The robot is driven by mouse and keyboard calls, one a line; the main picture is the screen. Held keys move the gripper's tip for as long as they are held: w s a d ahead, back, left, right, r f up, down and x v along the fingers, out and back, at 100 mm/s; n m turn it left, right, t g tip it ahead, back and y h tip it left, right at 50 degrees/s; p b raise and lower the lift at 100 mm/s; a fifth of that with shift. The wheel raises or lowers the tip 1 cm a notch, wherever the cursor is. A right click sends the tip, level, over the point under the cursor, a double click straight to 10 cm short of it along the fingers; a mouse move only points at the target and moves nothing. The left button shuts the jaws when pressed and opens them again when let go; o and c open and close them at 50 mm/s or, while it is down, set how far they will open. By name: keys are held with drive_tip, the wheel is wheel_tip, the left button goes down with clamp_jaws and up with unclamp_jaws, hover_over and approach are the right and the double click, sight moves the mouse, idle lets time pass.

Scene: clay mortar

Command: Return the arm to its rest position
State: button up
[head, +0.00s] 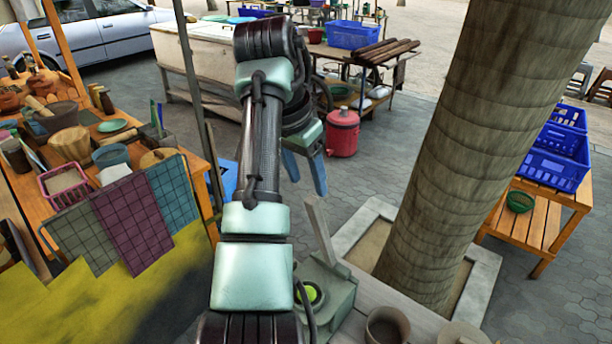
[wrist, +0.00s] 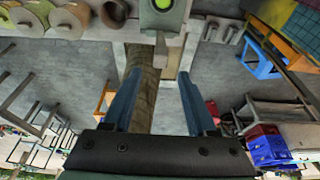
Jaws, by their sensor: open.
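My arm reaches up and forward through the middle of the head view, raised above the pavement. My gripper (head: 306,172) hangs at its far end with the blue fingers apart and nothing seen between them. In the wrist view my gripper (wrist: 159,78) shows both fingers spread, with a tree trunk and grey paving in the background between them. A dark, wide-mouthed vessel (head: 57,117) stands on the wooden stall table at the left, well away from my gripper.
A thick tree trunk (head: 480,150) stands close to the right of my arm. A thin pole (head: 198,95) rises at its left. The stall table (head: 205,166) is crowded. A brown cup (head: 386,326) stands at the lower right. A red cooler (head: 342,132) stands on the paving behind.

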drive_tip(key=shift+w, duration=0.1)
drive_tip(key=w+d+r+n+t, duration=0.2)
drive_tip(key=w+d+r+t, duration=0.1)
drive_tip(key=w+r+t, duration=0.3)
drive_tip(key=s+r+n+t, duration=0.1)
drive_tip(key=s+r+t, duration=0.3)
drive_tip(key=r+t, duration=0.6)
drive_tip(key=s+r+n+t+y, duration=0.1)
drive_tip(key=s+r+t, duration=0.3)
drive_tip(key=s+r, duration=0.5)
drive_tip(key=s+r+n+t+y, duration=0.1)
drive_tip(key=s+r+n+t, duration=0.2)
drive_tip(key=s+r, duration=0.6)
drive_tip(key=s+t, duration=0.1)
drive_tip(key=s, duration=0.4)
drive_tip(key=shift+a+r+t, duration=0.3)
drive_tip(key=shift+a, duration=0.05)
